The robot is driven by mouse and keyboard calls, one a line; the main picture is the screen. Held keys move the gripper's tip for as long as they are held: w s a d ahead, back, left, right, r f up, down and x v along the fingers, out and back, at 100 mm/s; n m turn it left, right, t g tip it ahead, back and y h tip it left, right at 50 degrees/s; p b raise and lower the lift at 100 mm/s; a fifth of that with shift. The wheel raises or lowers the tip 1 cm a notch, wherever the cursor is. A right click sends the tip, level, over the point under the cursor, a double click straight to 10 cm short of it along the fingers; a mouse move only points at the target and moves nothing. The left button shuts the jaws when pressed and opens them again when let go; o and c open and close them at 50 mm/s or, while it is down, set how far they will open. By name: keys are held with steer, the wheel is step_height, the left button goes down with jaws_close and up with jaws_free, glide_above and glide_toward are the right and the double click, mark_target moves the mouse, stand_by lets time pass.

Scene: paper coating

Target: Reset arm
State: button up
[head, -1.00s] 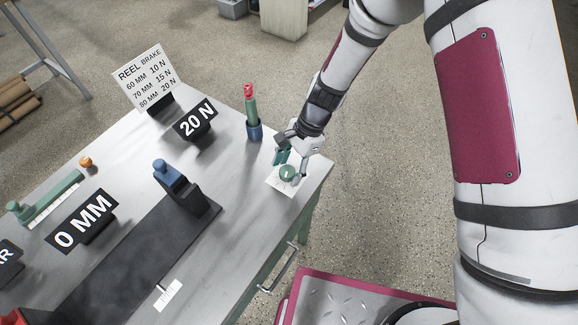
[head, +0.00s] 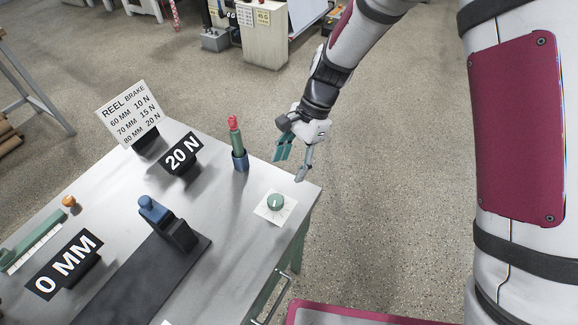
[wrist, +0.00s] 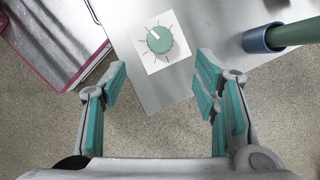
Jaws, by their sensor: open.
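My gripper (head: 291,163) is open and empty in the head view, raised beyond the far right edge of the table. In the wrist view my gripper (wrist: 160,94) shows both teal-padded fingers spread apart with nothing between them. The green dial knob (head: 275,202) sits on its white marked plate near the table's right corner, clear of the fingers. The knob also shows in the wrist view (wrist: 160,40), ahead of the fingertips, with a white pointer mark.
The grey table (head: 232,210) holds a blue cup (head: 240,161) with a red-tipped green tool, a "20 N" sign (head: 182,154), a "REEL BRAKE" sign (head: 131,113), a "0 MM" sign (head: 66,264) and a blue-topped black block (head: 168,222). Open floor lies right of the table.

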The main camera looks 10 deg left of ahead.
stand_by(0.4)
steer(key=s+d+r+n+t, duration=0.2)
steer(key=d+r, duration=0.5)
steer(key=r, duration=0.2)
steer(key=s+d+r+n+t, duration=0.2)
steer(key=d+r, duration=0.5)
steer(key=r, duration=0.3)
steer(key=s+d+r+n+t+h, duration=0.1)
steer(key=s+d+r+n, duration=0.1)
steer(key=s+d, duration=0.4)
steer(key=s+d+r+n+t+h, duration=0.2)
steer(key=s+d+r, duration=0.2)
steer(key=s+d, duration=0.3)
steer(key=s, duration=0.2)
steer(key=shift+s+d+n+t, duration=0.15)
steer(key=shift+s+n+t, duration=0.15)
steer(key=shift+s+n, duration=0.1)
steer(key=shift+r, duration=0.15)
